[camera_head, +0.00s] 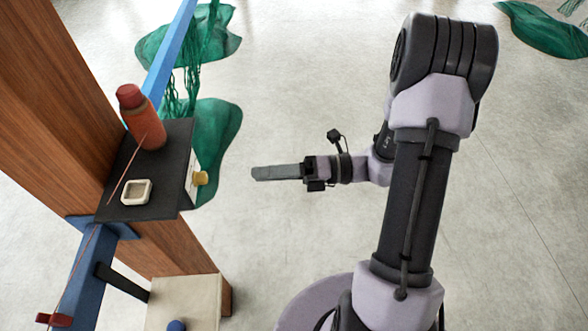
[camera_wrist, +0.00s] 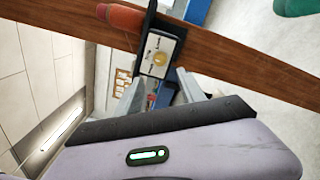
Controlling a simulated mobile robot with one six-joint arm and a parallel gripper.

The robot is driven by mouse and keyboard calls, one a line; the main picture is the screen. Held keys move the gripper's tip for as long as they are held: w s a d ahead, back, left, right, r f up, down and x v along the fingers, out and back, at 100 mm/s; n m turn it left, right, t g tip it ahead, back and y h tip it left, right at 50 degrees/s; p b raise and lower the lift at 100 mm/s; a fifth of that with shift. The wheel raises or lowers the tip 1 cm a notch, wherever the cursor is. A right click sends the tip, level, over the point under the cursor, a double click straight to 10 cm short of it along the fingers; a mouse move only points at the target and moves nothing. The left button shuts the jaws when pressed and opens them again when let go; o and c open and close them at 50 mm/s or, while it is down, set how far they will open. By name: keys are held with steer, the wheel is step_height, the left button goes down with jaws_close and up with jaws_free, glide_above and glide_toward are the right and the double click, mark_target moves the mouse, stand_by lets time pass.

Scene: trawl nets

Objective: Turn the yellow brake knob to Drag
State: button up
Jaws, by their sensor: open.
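The yellow brake knob (camera_head: 201,178) sticks out from the right side of a black shelf (camera_head: 160,205) fixed to a wooden post. In the wrist view the knob (camera_wrist: 160,58) sits on a pale plate (camera_wrist: 152,43) with small marks, too small to read. My gripper (camera_head: 256,173) is to the right of the knob, pointing at it, with a clear gap. In the wrist view its two fingers (camera_wrist: 160,90) are apart and empty, with the knob ahead between and beyond them. The knob's pointing direction cannot be told.
An orange bottle (camera_head: 141,118) with a red cap and a small white square dish (camera_head: 136,192) stand on the shelf. Green nets (camera_head: 215,140) lie on the floor behind. A beige box (camera_head: 184,304) with a blue knob stands below. The floor around my gripper is clear.

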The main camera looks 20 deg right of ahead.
steer(key=v, duration=0.6)
steer(key=shift+d, duration=0.1)
steer(key=s+a+f+n+h+b, duration=0.4)
steer(key=n+h+b, duration=0.3)
steer(key=n, duration=0.8)
steer(key=s+a+f+n+h+b, duration=0.4)
steer(key=s+n+h+b, duration=0.3)
steer(key=n+b, duration=0.6)
steer(key=shift+a+f+n+h, duration=0.35)
steer(key=shift+f+n+h, duration=0.15)
steer(key=shift+f+n, duration=0.35)
steer(key=shift+r, duration=0.1)
